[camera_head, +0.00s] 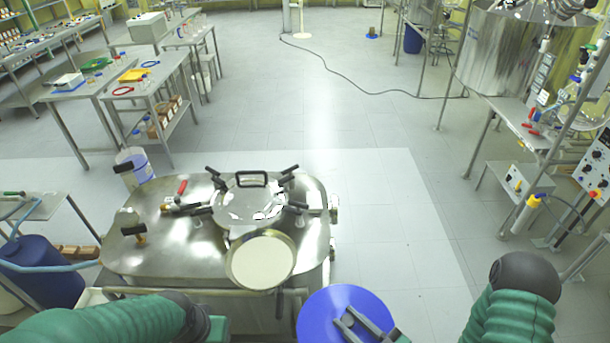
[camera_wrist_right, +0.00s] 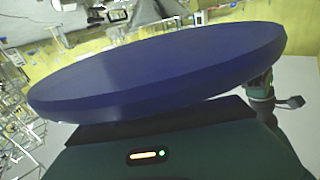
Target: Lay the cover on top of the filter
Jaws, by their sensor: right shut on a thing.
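The cover is a blue round disc (camera_head: 345,312), held out at the bottom middle of the head view. My right gripper (camera_head: 360,326) is shut on it, with its dark fingers over the disc's near part. In the right wrist view the cover (camera_wrist_right: 160,70) spans the picture as a thick, tilted blue disc; the fingers are hidden there. The filter seems to be the steel vessel (camera_head: 165,245) with a round, cream-faced, steel-rimmed part (camera_head: 261,261) at its front. The cover is to the right and nearer, apart from that round part. My left arm enters at lower left; its gripper does not show.
Dark handles and a round hatch (camera_head: 248,205) stand up from the vessel's top. A blue drum (camera_head: 40,270) is at the left. A bench with a control box (camera_head: 515,180) stands at the right. The floor (camera_head: 390,220) right of the vessel is clear.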

